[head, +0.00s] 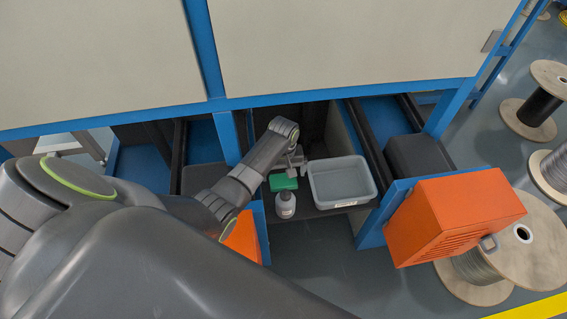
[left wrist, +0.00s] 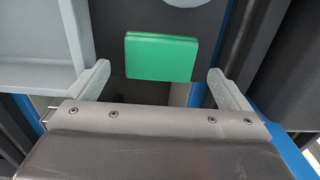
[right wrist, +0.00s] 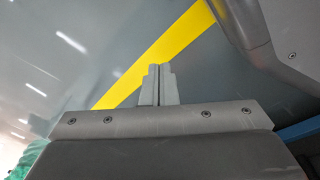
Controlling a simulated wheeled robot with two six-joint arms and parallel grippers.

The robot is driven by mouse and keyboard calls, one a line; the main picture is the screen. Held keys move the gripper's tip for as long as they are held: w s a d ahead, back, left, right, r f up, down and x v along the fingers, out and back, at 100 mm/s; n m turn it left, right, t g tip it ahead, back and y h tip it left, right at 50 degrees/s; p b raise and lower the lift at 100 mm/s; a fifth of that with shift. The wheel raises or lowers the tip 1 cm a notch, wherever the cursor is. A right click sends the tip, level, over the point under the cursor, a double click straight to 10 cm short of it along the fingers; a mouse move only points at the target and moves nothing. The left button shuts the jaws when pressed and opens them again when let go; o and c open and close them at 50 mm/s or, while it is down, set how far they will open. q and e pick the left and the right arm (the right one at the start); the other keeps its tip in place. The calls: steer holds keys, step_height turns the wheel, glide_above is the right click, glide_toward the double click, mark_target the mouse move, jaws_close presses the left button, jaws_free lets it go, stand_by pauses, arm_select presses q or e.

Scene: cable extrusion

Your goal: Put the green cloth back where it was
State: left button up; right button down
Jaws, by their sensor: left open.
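The green cloth (head: 283,182) is a small folded flat block on the dark shelf in the head view, left of the grey bin and just behind a white bottle. It also shows in the left wrist view (left wrist: 160,57). My left gripper (head: 291,161) is open over the shelf close to the cloth. In the left wrist view its fingertips (left wrist: 158,69) stand on either side of the cloth's width, with gaps at both sides. My right gripper (right wrist: 158,70) has its fingers together with nothing seen between them. It does not show in the head view.
The grey bin (head: 342,205) looks empty and stands right of the cloth. The white bottle (head: 285,206) stands in front of the cloth. Blue frame posts (head: 228,138) and an orange box (head: 455,215) flank the opening. Cable spools stand at the right.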

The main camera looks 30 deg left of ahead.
mark_target(284, 180)
arm_select(q)
steer(key=shift+r+p, duration=0.55)
steer(key=shift+r, duration=1.55)
arm_select(e)
steer(key=shift+s+d+f, duration=0.25)
steer(key=shift+s+f, duration=0.2)
steer(key=shift+s, duration=0.2)
steer(key=shift+s+d+f, duration=0.25)
steer(key=shift+s+f, duration=0.15)
steer(key=shift+s, duration=0.25)
steer(key=shift+r, duration=0.1)
